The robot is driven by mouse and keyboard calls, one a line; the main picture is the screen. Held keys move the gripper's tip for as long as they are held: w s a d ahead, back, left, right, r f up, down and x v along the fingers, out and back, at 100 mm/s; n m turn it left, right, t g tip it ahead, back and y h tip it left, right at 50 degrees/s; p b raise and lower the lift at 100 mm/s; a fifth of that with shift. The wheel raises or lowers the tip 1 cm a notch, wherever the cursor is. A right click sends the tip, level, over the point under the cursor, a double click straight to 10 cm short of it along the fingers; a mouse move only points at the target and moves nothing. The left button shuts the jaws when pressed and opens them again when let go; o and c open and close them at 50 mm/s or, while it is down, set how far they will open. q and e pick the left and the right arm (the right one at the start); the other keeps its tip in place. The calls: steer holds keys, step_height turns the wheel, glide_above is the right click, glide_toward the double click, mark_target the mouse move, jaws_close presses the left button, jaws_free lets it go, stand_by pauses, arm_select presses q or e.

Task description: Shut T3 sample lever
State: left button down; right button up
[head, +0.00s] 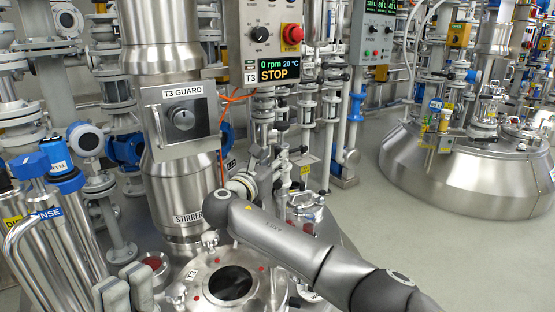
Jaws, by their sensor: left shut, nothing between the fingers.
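I cannot make out the T3 sample lever in the head view; it may be hidden behind my arm. The T3 vessel lid (196,273) has a round dark opening (230,283) at the bottom centre. My dark grey arm comes in from the lower right and crosses in front of the vessel's right side. Neither gripper shows clearly, and whatever is at the far end of that arm is hidden. The T3 control box (262,35) above reads 0 rpm, 20 °C and STOP.
Bent steel pipes with a blue RINSE fitting (46,214) crowd the lower left. Two grey rounded parts (138,285) stand left of the lid. Pipes and valves fill the space behind. Another domed steel vessel (455,183) stands right, with clear floor (395,230) before it.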

mark_target(278, 180)
steer(key=shift+b+x, duration=0.5)
steer(key=shift+x, duration=1.3)
jaws_close()
